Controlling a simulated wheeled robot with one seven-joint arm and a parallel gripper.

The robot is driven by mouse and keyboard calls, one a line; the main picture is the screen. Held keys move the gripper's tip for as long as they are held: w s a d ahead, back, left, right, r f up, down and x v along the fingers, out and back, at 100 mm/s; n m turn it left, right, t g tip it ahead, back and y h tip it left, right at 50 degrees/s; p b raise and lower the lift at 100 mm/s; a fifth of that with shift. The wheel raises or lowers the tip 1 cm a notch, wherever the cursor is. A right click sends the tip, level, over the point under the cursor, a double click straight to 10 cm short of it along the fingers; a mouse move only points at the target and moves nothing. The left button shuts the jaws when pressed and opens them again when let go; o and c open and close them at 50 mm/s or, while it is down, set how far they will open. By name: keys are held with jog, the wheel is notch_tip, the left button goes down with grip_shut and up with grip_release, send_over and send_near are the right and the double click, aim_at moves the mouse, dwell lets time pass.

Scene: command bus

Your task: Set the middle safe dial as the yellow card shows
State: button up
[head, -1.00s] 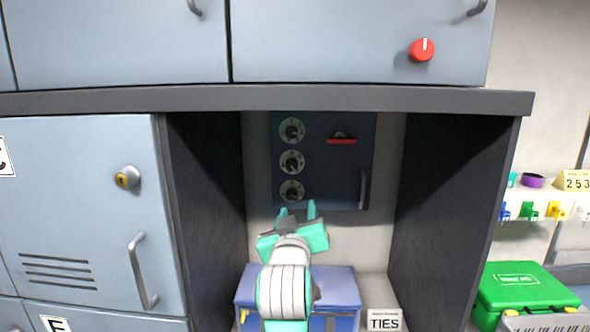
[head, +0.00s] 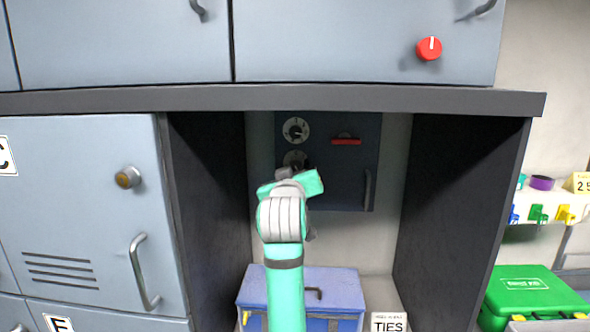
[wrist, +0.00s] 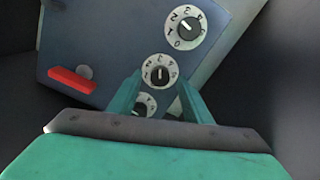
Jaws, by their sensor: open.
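The safe (head: 340,185) stands at the back of the recess, with a column of dials on its left side. The wrist view shows it turned about upside down. The middle dial (wrist: 160,72) is pale with dark digits and a dark knob with a white mark; its digits are too small to read surely. My gripper (wrist: 158,80) is open, its teal fingers to either side of the middle dial; contact cannot be told. In the head view my arm hides part of the middle dial (head: 293,156) and all of the bottom one.
The top dial (head: 295,130) and a red bar (head: 346,141) are on the safe. Dark side walls (head: 455,200) bound the recess. A blue box (head: 340,285) and a TIES box (head: 388,322) stand below. A green case (head: 535,292) is at right.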

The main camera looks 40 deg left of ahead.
jog(key=shift+x, duration=0.85)
jog(key=c, duration=1.1)
jog(key=shift+o, duration=0.2)
